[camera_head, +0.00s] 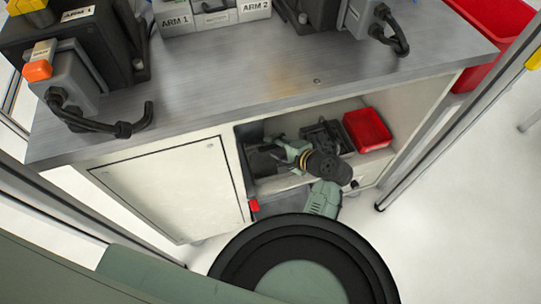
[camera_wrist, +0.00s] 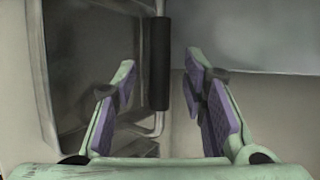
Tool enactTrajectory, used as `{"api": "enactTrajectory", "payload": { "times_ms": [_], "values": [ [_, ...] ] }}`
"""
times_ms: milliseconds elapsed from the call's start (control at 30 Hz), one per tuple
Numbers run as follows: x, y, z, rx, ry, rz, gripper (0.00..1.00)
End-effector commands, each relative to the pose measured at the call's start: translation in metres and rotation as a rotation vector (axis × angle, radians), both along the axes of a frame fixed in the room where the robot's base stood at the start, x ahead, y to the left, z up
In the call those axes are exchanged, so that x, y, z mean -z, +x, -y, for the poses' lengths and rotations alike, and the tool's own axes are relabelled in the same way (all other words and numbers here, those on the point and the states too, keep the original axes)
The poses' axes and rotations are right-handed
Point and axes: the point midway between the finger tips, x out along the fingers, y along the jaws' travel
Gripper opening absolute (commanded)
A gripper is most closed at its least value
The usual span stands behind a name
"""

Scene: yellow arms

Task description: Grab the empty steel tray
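The steel tray (camera_wrist: 95,55) fills the left of the wrist view, with a pale metal rim and a dark, empty-looking inside. Its handle, a black grip (camera_wrist: 159,62) on a bent metal rod, stands at its right side. My gripper (camera_wrist: 158,78) is open, with purple finger pads left and right of the handle in the picture. I see no pad touching the handle, and how deep it sits between the fingers is unclear. In the head view my gripper (camera_head: 288,148) reaches into the open shelf of the cabinet. A grey shape (camera_head: 263,162) beside it may be the tray, partly hidden.
A red bin (camera_head: 367,130) sits on the shelf right of my gripper, near a dark object (camera_head: 327,138). The cabinet door (camera_head: 175,188) closes off the left. The steel worktop (camera_head: 300,65) overhangs the shelf and carries equipment. A post (camera_head: 455,120) stands at the right.

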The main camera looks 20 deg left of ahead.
Motion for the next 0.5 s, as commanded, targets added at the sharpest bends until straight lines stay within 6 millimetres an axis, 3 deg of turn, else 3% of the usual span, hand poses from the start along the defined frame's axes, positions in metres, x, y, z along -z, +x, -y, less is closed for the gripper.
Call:
{"api": "enactTrajectory", "payload": {
  "times_ms": [367,500],
  "values": [
    [0.0081,0.0071,-0.0104,0.002,-0.001,0.001,0.39],
    [0.0079,0.0071,-0.0103,0.002,-0.001,0.001,0.3]
  ]
}}
